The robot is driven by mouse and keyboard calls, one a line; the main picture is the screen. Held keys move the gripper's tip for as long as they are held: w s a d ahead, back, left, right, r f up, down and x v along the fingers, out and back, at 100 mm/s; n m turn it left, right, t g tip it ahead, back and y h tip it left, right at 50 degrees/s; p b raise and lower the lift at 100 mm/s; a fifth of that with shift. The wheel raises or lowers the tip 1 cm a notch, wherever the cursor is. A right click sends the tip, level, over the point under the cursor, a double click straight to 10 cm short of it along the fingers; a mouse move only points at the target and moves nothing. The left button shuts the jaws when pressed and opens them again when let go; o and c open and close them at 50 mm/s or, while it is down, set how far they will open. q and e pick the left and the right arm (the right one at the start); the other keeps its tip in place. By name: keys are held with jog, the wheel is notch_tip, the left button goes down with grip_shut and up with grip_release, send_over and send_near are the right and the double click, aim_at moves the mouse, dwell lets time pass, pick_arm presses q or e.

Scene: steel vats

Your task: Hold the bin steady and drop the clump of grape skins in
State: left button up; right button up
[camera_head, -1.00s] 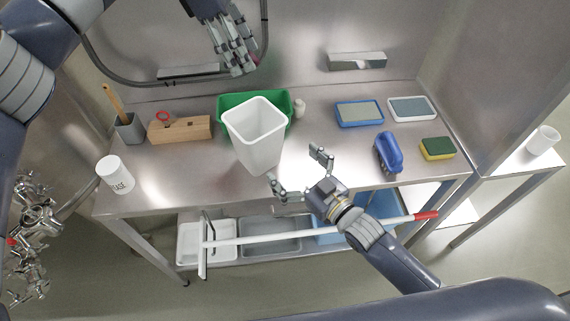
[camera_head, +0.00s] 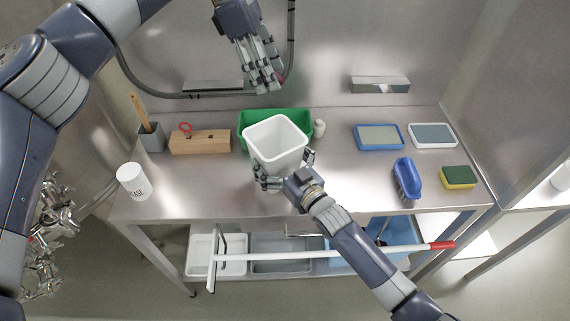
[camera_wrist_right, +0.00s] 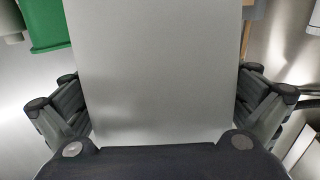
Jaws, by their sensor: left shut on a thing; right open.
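The white bin (camera_head: 277,158) stands open-topped on the steel table, and its pale wall fills the middle of the right wrist view (camera_wrist_right: 160,70). My right gripper (camera_head: 284,167) is open, with its fingers on either side of the bin's near lower part. In the right wrist view, the fingers flank the wall with some space beside it; contact is unclear. My left gripper (camera_head: 268,82) is high behind the bin, shut on a small dark reddish clump (camera_head: 279,77). The fingers hide most of the clump.
A wooden block (camera_head: 200,142) and white canister (camera_head: 133,182) are left. A blue brush (camera_head: 407,178) and sponge (camera_head: 458,177) are right. A white-handled tool (camera_head: 330,254) crosses below.

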jog(key=shift+w+a, duration=0.15)
jog(key=shift+w, duration=0.15)
jog(key=shift+c, duration=0.6)
jog(key=c, duration=0.7)
pick_arm(q)
notch_tip(320, 180, down, 13)
dwell(0.6)
jog(key=o, duration=1.2)
jog(key=shift+r, duration=0.15)
jog(key=v, duration=1.1)
jog(key=shift+a+r, duration=0.15)
jog(key=shift+r, duration=0.25)
